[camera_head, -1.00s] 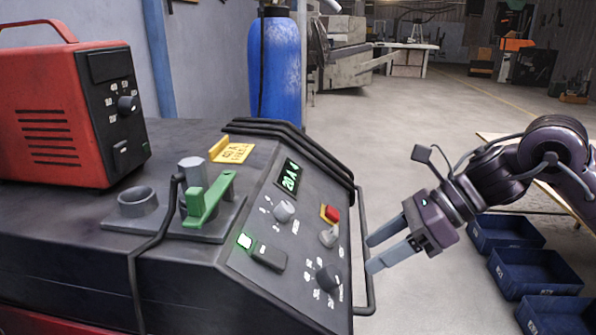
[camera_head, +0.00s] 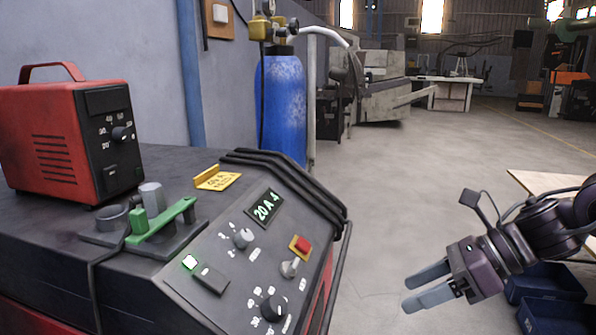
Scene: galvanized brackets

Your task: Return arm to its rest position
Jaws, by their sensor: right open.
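My right gripper (camera_head: 428,286) is in the lower right of the head view, its two grey fingers apart and pointing left. It is empty and hangs in the air to the right of the welding machine's control panel (camera_head: 226,249), clear of its handle bar. My right arm (camera_head: 545,235) comes in from the right edge. A green lever (camera_head: 160,220) lies on top of the machine. My left gripper is not in view.
A red power unit (camera_head: 45,145) stands on the machine at the left. A blue gas cylinder (camera_head: 283,110) stands behind it. Blue bins (camera_head: 550,312) sit on the floor below my right arm, near a wooden tabletop (camera_head: 540,183). The floor in the middle is open.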

